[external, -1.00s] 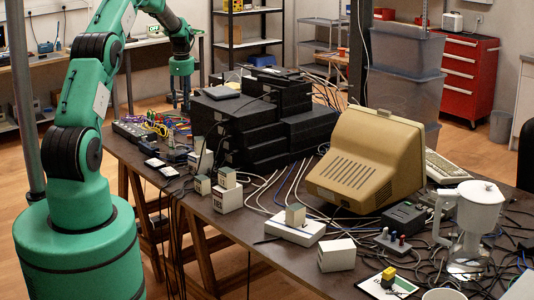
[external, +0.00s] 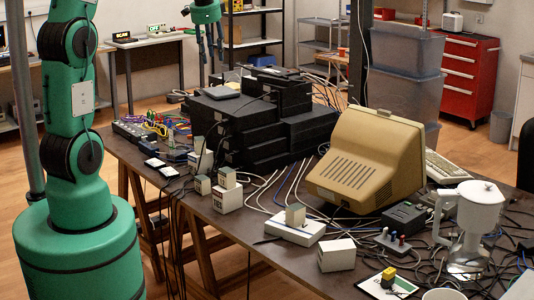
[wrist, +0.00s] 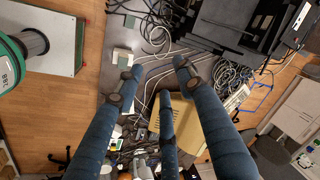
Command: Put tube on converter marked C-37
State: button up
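My gripper (external: 209,45) hangs high beyond the stacked black boxes in the external view, fingers pointing down. In the wrist view its three blue-grey fingers (wrist: 160,77) are spread, with nothing held between them. One pale box (wrist: 122,57) shows in the wrist view. I cannot read the C-37 mark or pick out the tube.
Stacked black boxes (external: 237,125) and a beige monitor (external: 367,160) fill the table's middle. A white blender-like jug (external: 470,225), a yellow block (external: 388,278) and tangled cables crowd the right. Clear plastic bins (external: 405,80) stand behind the monitor.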

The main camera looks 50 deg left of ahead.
jog(key=s+d+r+n, duration=0.1)
jog(key=s+d+r, duration=0.3)
jog(key=s+d, duration=0.45)
jog(key=s+d+f+n+t, duration=0.1)
jog(key=s+d+n, duration=0.1)
jog(key=s+d, duration=0.7)
jog(key=s+d+f+n+t+h, duration=0.1)
jog(key=s+d+n+t, duration=0.1)
jog(key=s+d, duration=0.7)
jog(key=s, duration=0.5)
jog(key=shift+s+d+n, duration=0.15)
jog(key=shift+s+n, duration=0.05)
jog(key=shift+n, duration=0.2)
